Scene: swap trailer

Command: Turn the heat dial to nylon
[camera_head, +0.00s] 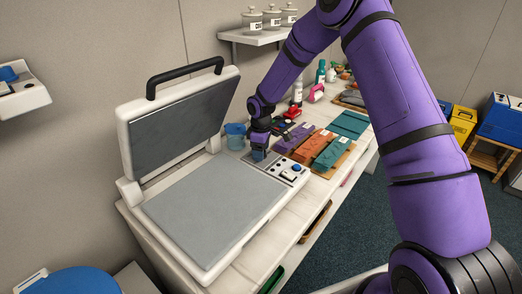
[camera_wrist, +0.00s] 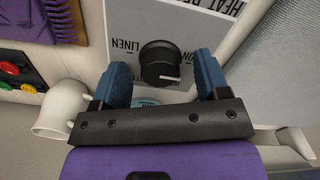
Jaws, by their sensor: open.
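The heat dial (camera_wrist: 158,62) is a round black knob with a white pointer mark. My gripper (camera_wrist: 162,76) is open, with one blue finger on each side of the dial and visible gaps between. In the head view my gripper (camera_head: 259,153) is at the press's back right corner and the dial is hidden.
The heat press has its lid (camera_head: 182,115) raised over a grey plate (camera_head: 212,212). A control panel with a blue knob (camera_head: 297,168) is beside my gripper. A white cup (camera_wrist: 60,122) and a box with coloured buttons (camera_wrist: 18,70) are close by on the left.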

